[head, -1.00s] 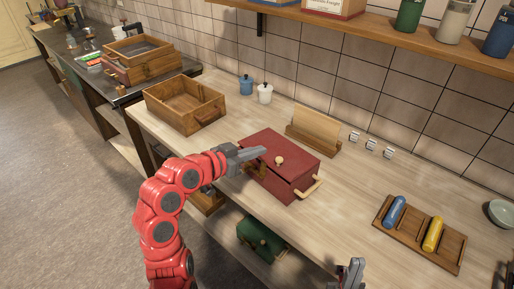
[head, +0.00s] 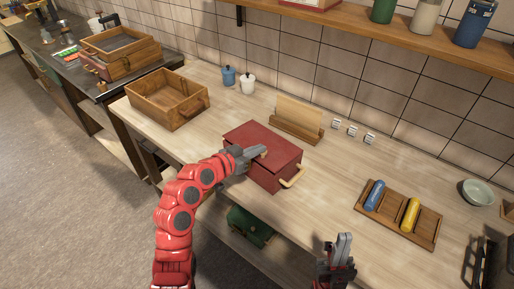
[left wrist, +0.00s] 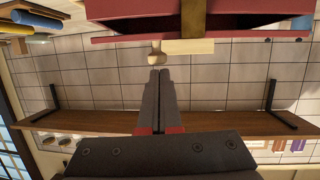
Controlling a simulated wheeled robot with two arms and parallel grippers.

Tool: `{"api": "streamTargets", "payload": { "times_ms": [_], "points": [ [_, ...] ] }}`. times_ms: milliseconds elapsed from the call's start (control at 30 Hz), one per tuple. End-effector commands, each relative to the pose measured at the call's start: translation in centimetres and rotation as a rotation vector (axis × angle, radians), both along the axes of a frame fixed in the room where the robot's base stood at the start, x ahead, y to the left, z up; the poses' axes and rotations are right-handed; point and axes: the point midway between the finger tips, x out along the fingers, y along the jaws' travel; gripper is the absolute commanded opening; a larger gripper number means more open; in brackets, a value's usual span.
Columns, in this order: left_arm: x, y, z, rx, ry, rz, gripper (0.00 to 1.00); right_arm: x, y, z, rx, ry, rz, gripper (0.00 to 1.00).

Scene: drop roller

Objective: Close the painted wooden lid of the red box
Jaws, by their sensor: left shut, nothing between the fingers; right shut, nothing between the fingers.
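The red box (head: 262,179) stands on the wooden counter, with its red lid (head: 255,134) lying over the top and a pale handle (head: 293,178) on its right side. A small light wooden knob (left wrist: 157,58) shows just beyond my left fingertips in the left wrist view. In that view a narrow gap shows between red parts of the box (left wrist: 130,10); I cannot tell whether the lid is fully down. My left gripper (head: 259,150) is shut and empty, over the lid beside the knob. My right gripper (head: 344,240) is shut and empty near the counter's front edge, away from the box.
An open wooden crate (head: 167,100) stands left of the box. A wooden holder (head: 297,120) is behind it. A rack (head: 423,228) with blue and yellow rollers lies to the right. A green box (head: 250,226) sits below the counter. A shelf (head: 400,39) runs along the wall.

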Motion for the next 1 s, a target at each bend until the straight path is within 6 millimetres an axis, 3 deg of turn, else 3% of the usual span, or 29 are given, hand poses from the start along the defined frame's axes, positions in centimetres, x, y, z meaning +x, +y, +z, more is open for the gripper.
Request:
{"api": "streamTargets", "payload": {
  "times_ms": [167,500,1000],
  "points": [
    [-0.1,0.0,-0.7,-0.010,-0.010,0.000,0.00,0.0,0.0,-1.2,0.000,0.000,0.000,0.00],
    [-0.6,0.5,-2.7,-0.078,-0.088,0.001,0.00,0.0,0.0,-7.0,0.000,0.000,0.000,0.00],
    [-0.6,0.6,-1.8,-0.091,-0.104,0.000,0.00,0.0,0.0,-7.0,0.000,0.000,0.000,0.00]
  ]
}}
